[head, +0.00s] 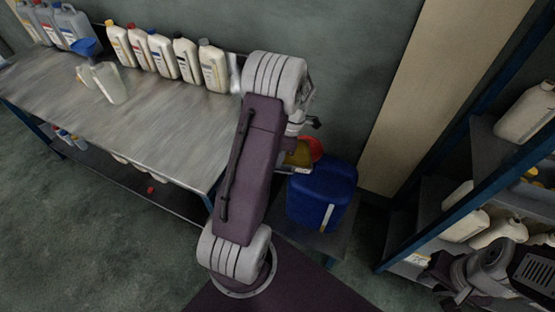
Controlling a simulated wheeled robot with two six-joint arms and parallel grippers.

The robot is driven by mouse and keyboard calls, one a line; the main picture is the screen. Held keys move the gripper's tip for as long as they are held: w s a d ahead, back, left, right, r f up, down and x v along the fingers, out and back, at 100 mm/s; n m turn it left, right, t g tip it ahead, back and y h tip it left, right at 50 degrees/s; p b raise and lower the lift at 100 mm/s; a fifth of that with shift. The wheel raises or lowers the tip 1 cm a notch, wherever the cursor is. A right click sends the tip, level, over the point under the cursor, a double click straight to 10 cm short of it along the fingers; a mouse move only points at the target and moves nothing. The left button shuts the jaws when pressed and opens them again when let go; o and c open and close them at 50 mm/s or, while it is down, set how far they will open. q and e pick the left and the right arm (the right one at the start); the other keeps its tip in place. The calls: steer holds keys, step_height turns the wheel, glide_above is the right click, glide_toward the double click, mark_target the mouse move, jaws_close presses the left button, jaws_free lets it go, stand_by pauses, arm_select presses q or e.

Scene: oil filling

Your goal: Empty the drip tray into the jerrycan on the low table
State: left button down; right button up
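The blue jerrycan (322,196) stands upright on the low table (345,238), right of my central arm. A red round piece (316,149), which looks like a funnel, shows at its top, partly hidden. The drip tray (297,160), with yellow-brown oil in it, is beside the red piece, above the jerrycan's left edge. My arm covers much of it. My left gripper (290,144) is at the tray, largely hidden behind my arm; its fingers cannot be made out. My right gripper (461,288) is at the lower right, away from the jerrycan, its fingers unclear.
A metal workbench (140,120) at left carries several cream bottles (163,56), grey jugs (75,28), a blue funnel (86,47) and a clear container (109,84). A blue-framed shelf (450,160) with cream containers (527,112) stands at right, close to my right arm.

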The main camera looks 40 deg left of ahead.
arm_select(q)
steer(key=shift+w+d+r+g+p, duration=0.1)
steer(key=shift+w+r+g+p, duration=0.15)
steer(key=shift+r+p, duration=0.45)
steer(key=shift+w+d+r+g+p, duration=0.15)
steer(key=shift+r+g+p, duration=0.25)
steer(key=shift+p, duration=0.45)
steer(key=shift+a, duration=0.1)
steer(key=shift+r, duration=0.1)
steer(key=shift+w+d+r+g+y+p, duration=0.2)
steer(key=shift+w+r+g+p, duration=0.35)
steer(key=shift+p, duration=0.4)
steer(key=shift+w+d+r+g+y+p, duration=0.1)
steer(key=shift+w+r+g+y+p, duration=0.2)
steer(key=shift+r+p, duration=0.5)
steer(key=shift+f, duration=0.1)
steer(key=shift+w, duration=0.15)
steer(key=w+r+g, duration=0.2)
steer(key=shift+w+d+r+y, duration=0.15)
steer(key=shift+d+r+y, duration=0.2)
steer(key=shift+d+y, duration=0.05)
stand_by(0.5)
